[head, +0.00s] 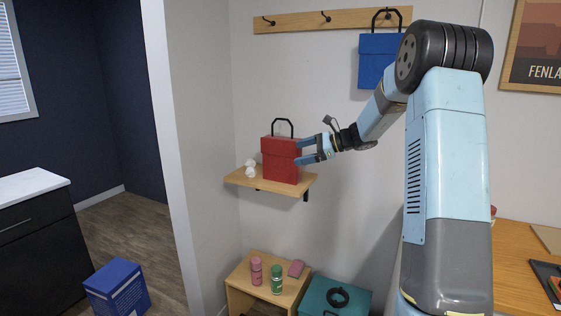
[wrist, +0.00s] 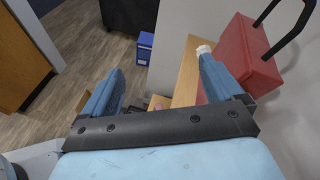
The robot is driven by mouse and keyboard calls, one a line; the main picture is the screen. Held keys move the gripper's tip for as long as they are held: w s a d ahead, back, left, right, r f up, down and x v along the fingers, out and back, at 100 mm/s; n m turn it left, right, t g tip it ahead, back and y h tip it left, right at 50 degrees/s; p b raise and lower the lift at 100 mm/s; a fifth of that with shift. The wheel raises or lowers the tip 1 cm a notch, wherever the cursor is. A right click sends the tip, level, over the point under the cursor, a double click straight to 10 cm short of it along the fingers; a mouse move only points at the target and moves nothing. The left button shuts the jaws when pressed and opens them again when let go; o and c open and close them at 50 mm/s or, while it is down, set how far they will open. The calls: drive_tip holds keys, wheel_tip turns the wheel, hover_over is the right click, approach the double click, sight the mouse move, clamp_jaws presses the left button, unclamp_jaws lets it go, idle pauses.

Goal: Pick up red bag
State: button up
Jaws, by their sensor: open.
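The red bag (head: 280,160) stands upright on a small wooden wall shelf (head: 243,180), its black handle loop pointing up. In the wrist view the red bag (wrist: 240,58) is at the upper right, outside the right finger and partly hidden by it. My gripper (head: 309,150) is at the right side of the red bag in the head view, fingers apart. In the wrist view my gripper (wrist: 160,85) is open with nothing held between its blue fingers. I cannot tell whether a finger touches the bag.
A small white object (head: 250,169) sits left of the bag on the shelf. A blue bag (head: 376,72) hangs from the hook rail (head: 290,21) above. Below are a wooden cabinet (head: 240,282) with two bottles, a teal box (head: 318,297) and a blue box (head: 117,288).

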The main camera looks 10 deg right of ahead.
sight(301, 154)
drive_tip(key=w+d+f+m+t+y, duration=0.2)
drive_tip(key=w+d+f+m+t, duration=0.4)
drive_tip(key=w+d, duration=0.4)
drive_tip(key=shift+m+g, duration=0.3)
drive_tip(key=shift+g, duration=0.4)
drive_tip(key=x, duration=0.8)
drive_tip(key=shift+w, duration=0.2)
drive_tip(key=shift+r+x, duration=0.1)
drive_tip(key=shift+x, duration=1.3)
drive_tip(key=shift+r+x, duration=0.15)
drive_tip(key=shift+x, duration=1.2)
drive_tip(key=shift+s+a, duration=0.15)
drive_tip(key=c, duration=1.3)
drive_tip(key=shift+o, duration=0.2)
